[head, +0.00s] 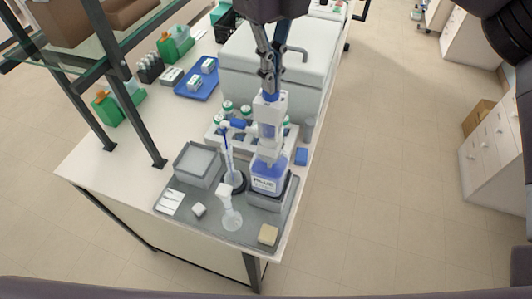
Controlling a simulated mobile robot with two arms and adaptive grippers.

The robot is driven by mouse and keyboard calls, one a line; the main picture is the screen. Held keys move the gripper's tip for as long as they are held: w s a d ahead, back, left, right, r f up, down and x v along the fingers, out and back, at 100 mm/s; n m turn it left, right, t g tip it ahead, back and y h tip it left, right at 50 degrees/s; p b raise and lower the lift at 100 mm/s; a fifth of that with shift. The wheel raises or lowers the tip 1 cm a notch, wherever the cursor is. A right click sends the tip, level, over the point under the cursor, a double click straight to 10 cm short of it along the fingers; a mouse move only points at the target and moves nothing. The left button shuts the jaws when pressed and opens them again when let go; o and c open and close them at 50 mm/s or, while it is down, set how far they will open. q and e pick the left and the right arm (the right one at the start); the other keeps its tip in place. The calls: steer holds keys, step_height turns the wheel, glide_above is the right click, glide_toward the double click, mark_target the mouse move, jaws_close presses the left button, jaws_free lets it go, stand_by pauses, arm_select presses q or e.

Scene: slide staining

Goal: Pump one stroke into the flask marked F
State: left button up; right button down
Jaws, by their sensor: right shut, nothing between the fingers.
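My right gripper (269,88) comes down from the top of the view. Its fingers are together at the top of the bottle-top dispenser (269,133); I cannot tell whether they touch it. The dispenser stands upright on a bottle of blue liquid (267,178), whose label is only partly legible. Its spout (237,124) points left, over a slim clear vessel with a dark round base. In front stands a clear flask (232,220) with a white upper part. No letter F is readable on either vessel. My left gripper is not in view.
A glass shelf (85,45) overhangs the left.

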steer(key=shift+f+b, duration=0.9)
steer(key=shift+f, duration=0.5)
stand_by(0.4)
steer(key=shift+r+p, duration=1.3)
steer(key=shift+r, duration=1.05)
steer(key=shift+r+p, duration=1.85)
steer(key=shift+r, duration=0.7)
steer(key=shift+f, duration=0.1)
